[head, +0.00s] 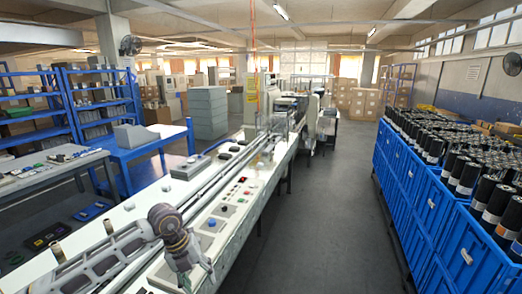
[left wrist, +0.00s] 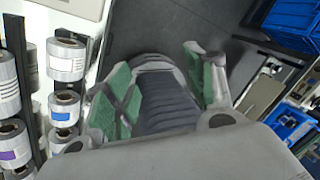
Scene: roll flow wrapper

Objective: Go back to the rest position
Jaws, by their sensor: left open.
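My left gripper (head: 197,272) shows at the bottom of the head view, in front of the white machine's control panel. My left arm comes in from the lower left over the machine bed. My right gripper is in neither view.
The long white wrapper machine (head: 232,190) runs away from me, with buttons along its edge. Blue crates (head: 428,205) full of dark rolls line the right side. Silver rolls (left wrist: 67,60) show at left in the left wrist view. The grey aisle floor (head: 325,215) is clear.

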